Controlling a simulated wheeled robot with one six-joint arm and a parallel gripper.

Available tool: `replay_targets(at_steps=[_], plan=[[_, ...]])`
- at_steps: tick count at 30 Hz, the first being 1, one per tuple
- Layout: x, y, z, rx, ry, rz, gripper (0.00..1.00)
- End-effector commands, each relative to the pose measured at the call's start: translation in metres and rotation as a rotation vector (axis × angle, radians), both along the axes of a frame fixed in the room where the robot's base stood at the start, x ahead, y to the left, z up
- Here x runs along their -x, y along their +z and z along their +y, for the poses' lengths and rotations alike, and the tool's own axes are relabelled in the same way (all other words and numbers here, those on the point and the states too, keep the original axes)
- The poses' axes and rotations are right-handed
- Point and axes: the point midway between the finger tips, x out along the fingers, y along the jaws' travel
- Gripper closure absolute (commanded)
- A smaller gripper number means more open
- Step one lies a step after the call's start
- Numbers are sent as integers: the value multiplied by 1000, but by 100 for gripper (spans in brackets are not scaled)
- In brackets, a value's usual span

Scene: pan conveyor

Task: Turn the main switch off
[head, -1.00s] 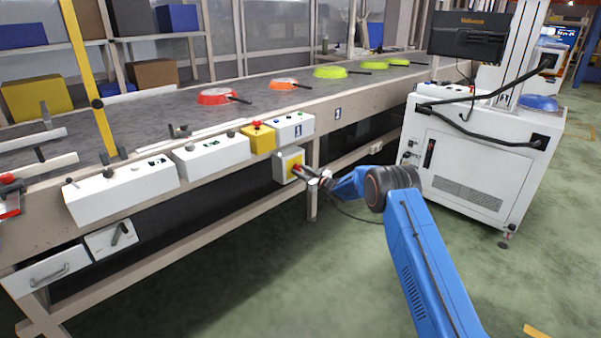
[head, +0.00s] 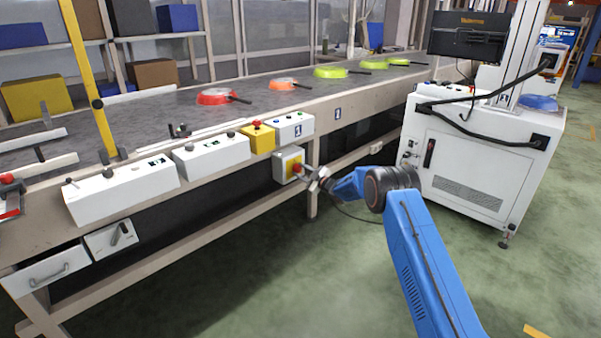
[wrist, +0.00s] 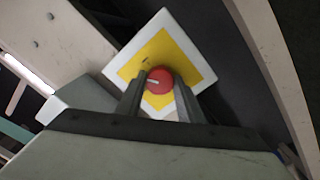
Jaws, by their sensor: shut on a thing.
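The main switch is a red round knob (wrist: 160,79) on a yellow plate with a white border (wrist: 197,62). A white mark shows on the knob's face. In the head view the switch box (head: 280,166) hangs under the conveyor's front edge, its red knob (head: 297,168) facing my arm. My gripper (wrist: 159,98) has a finger on each side of the knob and is shut on it. In the head view my gripper (head: 308,175) is at the knob. In the wrist view the plate looks tilted relative to my fingers.
Above the switch are a yellow box with a red button (head: 257,137) and a white button box (head: 294,128). A white cabinet (head: 470,165) stands to the right. Open floor lies in front.

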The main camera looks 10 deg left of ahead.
Motion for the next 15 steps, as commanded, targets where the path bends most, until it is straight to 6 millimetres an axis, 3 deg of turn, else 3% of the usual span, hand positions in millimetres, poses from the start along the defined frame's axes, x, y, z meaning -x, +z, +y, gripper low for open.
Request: replay_targets(at_steps=[15], plan=[[1,-2,0,302,2,-385,88]])
